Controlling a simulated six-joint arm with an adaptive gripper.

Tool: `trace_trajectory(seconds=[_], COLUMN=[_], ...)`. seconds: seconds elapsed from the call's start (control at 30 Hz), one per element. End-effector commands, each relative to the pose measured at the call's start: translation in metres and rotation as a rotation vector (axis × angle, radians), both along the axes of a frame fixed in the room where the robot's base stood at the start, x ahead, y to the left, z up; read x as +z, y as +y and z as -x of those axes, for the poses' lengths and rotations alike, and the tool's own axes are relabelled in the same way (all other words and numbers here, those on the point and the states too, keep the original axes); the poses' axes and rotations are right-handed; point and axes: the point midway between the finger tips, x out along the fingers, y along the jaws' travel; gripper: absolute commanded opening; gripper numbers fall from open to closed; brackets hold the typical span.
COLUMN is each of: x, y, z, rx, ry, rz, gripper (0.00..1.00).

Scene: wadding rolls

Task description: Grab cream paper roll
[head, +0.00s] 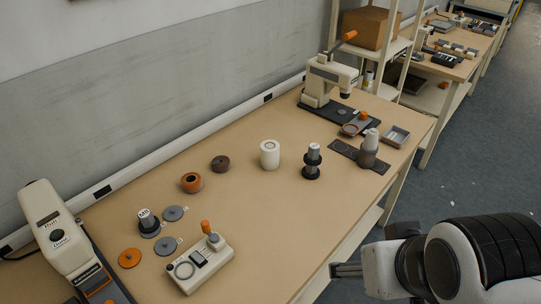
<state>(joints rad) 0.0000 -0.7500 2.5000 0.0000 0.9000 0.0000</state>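The cream paper roll (270,155) stands upright on the wooden table, near its middle. It is a short, off-white cylinder with a small dark hole in its top. My gripper (346,270) is at the lower right, beyond the table's front edge and well apart from the roll. Its grey fingers point left. They are too small and too edge-on to tell whether they are open or shut.
A dark spindle (312,162) with a pale top stands right of the roll. A brown roll (220,163) and an orange roll (192,182) lie to its left. A press (330,82) stands behind right. A small device (199,262) sits front left. Bare table (262,215) lies before the roll.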

Motion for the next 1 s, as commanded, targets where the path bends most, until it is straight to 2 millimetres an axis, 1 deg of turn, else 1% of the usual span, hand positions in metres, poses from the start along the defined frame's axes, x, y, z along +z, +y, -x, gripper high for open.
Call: trace_trajectory(seconds=[0.27,0.37,0.47,0.57,0.67,1.0], x=[0.0,0.001,0.003,0.005,0.008,0.015], y=[0.0,0.0,0.0,0.001,0.002,0.006], z=[-0.001,-0.004,-0.013,-0.027,-0.046,-0.124], rx=[0.0,0.001,0.003,0.006,0.009,0.024], ry=[-0.001,-0.004,-0.013,-0.027,-0.048,-0.133], rz=[0.0,0.0,0.001,0.002,0.004,0.007], gripper=[0.66,0.66,0.66,0.66,0.66,0.66])
